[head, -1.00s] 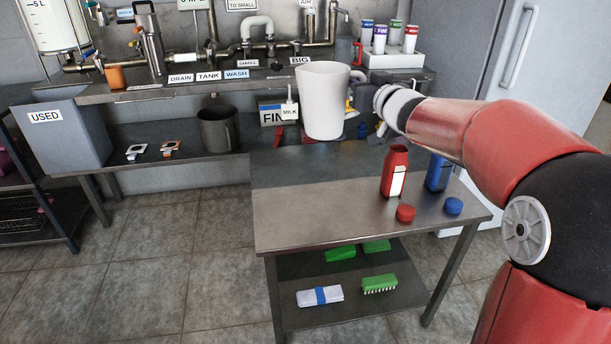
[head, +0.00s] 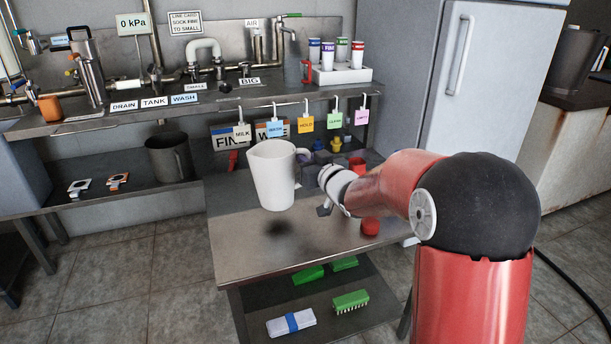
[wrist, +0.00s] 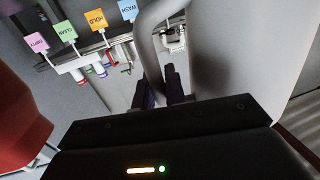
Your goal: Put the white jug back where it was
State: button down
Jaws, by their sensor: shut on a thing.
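The white jug (head: 271,178) is upright in the head view, held above the left part of the steel table (head: 228,240); a dark shadow lies on the tabletop below it. My gripper (head: 304,172) is to the right of the jug and shut on its handle. In the wrist view the dark fingers (wrist: 164,88) close around the white handle (wrist: 145,50), and the jug's pale wall (wrist: 230,60) fills the right side. The jug's inside is hidden.
A red cap (head: 370,227) is on the table, partly near my arm. Tags hang from hooks on the shelf edge, including a yellow one (head: 306,125). A dark grey jug (head: 168,158) stands on the lower shelf. The table's front left is clear.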

notch_tip(320, 180, down, 4)
jog(key=shift+f, duration=0.1)
dwell(0.4)
jog(key=c, duration=1.9)
grip_release()
jog(key=shift+f+b, duration=0.25)
jog(key=shift+b, duration=0.05)
jog(key=o, duration=0.4)
jog(key=shift+r, duration=0.1)
jog(key=shift+o, duration=0.2)
